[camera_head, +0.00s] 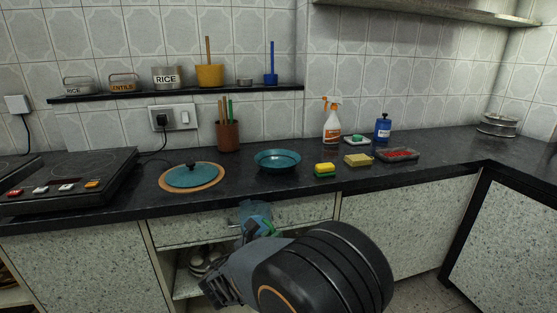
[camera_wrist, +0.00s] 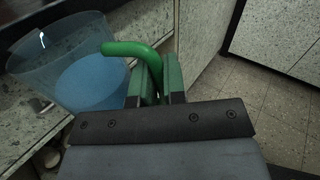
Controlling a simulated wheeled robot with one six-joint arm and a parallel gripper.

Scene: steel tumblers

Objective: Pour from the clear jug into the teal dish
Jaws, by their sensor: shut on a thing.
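The clear jug (camera_wrist: 62,62) has a green handle (camera_wrist: 130,48) and holds blue liquid. My gripper (camera_wrist: 158,82) is shut on the handle. In the head view the jug (camera_head: 256,209) is in front of the drawer, just below the counter's front edge, beyond my gripper (camera_head: 246,232); my arm and gripper hide part of it. The teal dish (camera_head: 278,166) sits on the dark counter, behind and above the jug in the picture, apart from it. The dish looks empty.
A teal lid (camera_head: 190,176) on a round board lies left of the dish. A utensil pot (camera_head: 228,136) stands behind. The counter's front edge (camera_head: 300,182) lies between jug and dish.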

